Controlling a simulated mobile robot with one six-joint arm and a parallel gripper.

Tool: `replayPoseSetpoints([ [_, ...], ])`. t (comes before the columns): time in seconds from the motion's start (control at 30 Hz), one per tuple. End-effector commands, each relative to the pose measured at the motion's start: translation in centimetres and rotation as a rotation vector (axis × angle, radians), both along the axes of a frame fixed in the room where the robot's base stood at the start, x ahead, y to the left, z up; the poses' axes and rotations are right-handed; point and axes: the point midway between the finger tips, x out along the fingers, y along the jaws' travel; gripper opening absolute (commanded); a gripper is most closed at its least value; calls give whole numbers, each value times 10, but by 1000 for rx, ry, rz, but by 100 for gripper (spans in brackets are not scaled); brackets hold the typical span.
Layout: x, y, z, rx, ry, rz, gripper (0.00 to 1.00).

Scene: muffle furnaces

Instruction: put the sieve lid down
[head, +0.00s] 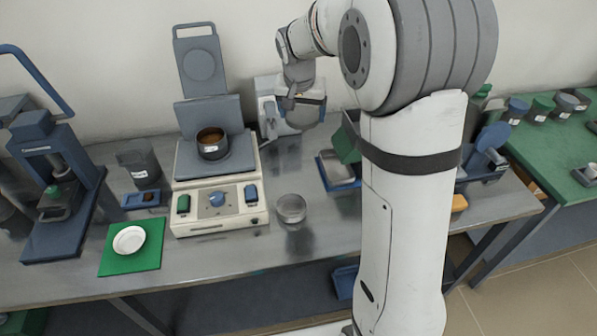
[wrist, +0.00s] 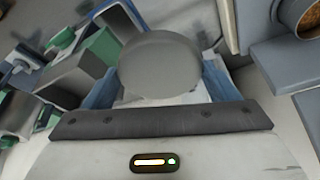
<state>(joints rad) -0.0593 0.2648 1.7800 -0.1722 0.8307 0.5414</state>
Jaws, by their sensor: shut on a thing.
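The sieve lid (wrist: 160,62) is a plain grey disc held between the two blue fingers of my gripper (wrist: 158,82) in the wrist view. A dark pot with brown contents (head: 211,142) sits on the cream-based machine (head: 219,205).
A green mat (head: 113,262) with a white dish (head: 129,240) lies at the front left. A blue press (head: 55,180) stands at far left. A blue-rimmed tray (head: 342,172) and green box lie right of the pan. Bare steel (head: 322,238) shows around the pan.

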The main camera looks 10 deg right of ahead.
Motion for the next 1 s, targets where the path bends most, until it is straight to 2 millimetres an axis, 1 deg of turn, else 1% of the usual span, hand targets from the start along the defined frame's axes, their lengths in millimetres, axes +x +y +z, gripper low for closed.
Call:
replayPoseSetpoints([
  [0.03, 7, -1, -20, -1, 6, -2, 57],
  [0.07, 12, -1, -30, -1, 5, -3, 57],
  [0.2, 40, -2, -89, -2, 7, -3, 57],
  [0.3, 58, -3, -125, -2, 5, -4, 57],
  [0.33, 62, -3, -133, -2, 5, -5, 57],
  [0.4, 69, -3, -148, -1, 3, -6, 57],
  [0.5, 75, -3, -164, 0, 3, -8, 57],
  [0.73, 75, -4, -205, -1, 5, -7, 57],
  [0.8, 75, -4, -215, 0, 3, -8, 57],
  [1.0, 75, -4, -230, -1, 3, -8, 57],
])
